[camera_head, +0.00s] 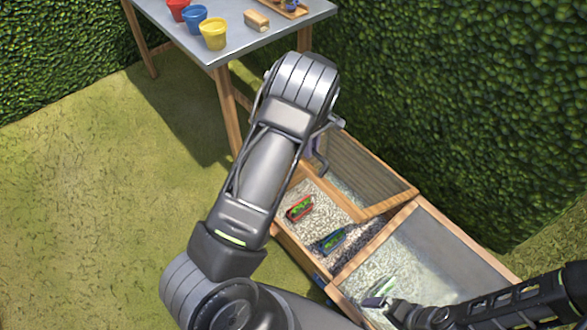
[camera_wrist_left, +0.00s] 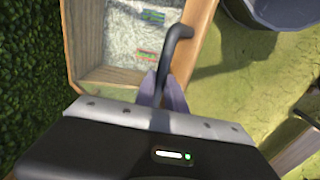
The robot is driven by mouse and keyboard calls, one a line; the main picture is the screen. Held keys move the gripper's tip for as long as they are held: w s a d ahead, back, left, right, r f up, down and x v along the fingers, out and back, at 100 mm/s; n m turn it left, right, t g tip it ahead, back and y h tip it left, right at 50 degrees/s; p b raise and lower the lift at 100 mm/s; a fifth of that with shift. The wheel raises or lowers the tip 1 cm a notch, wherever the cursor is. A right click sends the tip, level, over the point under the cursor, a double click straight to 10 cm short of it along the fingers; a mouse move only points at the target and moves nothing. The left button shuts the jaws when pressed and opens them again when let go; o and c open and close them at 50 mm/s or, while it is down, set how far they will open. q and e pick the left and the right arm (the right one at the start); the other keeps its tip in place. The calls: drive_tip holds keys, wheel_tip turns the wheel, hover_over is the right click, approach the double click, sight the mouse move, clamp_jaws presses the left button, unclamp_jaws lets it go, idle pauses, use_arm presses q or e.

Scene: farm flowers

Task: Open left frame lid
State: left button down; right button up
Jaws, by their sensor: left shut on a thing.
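The left frame's lid (camera_head: 375,172) is a wood-edged clear panel, tilted up at the back of the left wooden frame (camera_head: 289,246). The frame stands open at the front, showing pale gravel, a red tray and a blue tray with green plants. My left gripper (camera_head: 316,158) is at the lid's left side, partly hidden by my own arm. In the left wrist view its purple fingers (camera_wrist_left: 163,90) are shut on a dark curved handle (camera_wrist_left: 178,42) beside the lid's wooden edge. My right gripper (camera_head: 375,303) is low over the right frame; its jaw opening is unclear.
The right frame's lid (camera_head: 445,245) lies closed beside the left frame. A grey table (camera_head: 265,45) with red, blue and yellow pots stands behind. A tall hedge (camera_head: 450,100) is close behind the frames. Open grass (camera_head: 90,220) lies to the left.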

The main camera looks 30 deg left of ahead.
use_arm(q)
drive_tip(key=w, duration=0.1)
drive_tip(key=w+d+r, duration=0.1)
drive_tip(key=w+r, duration=0.1)
drive_tip(key=shift+w+d+r, duration=0.2)
drive_tip(key=shift+w+d, duration=0.15)
drive_tip(key=c, duration=1.5)
unclamp_jaws()
drive_tip(key=shift+w+f, duration=0.1)
drive_tip(key=shift+f, duration=0.05)
drive_tip(key=shift+o, duration=0.5)
drive_tip(key=shift+a, duration=0.15)
wheel_tip(320, 180, up, 8)
drive_tip(key=shift+s+f, duration=0.1)
drive_tip(key=shift+s, duration=0.2)
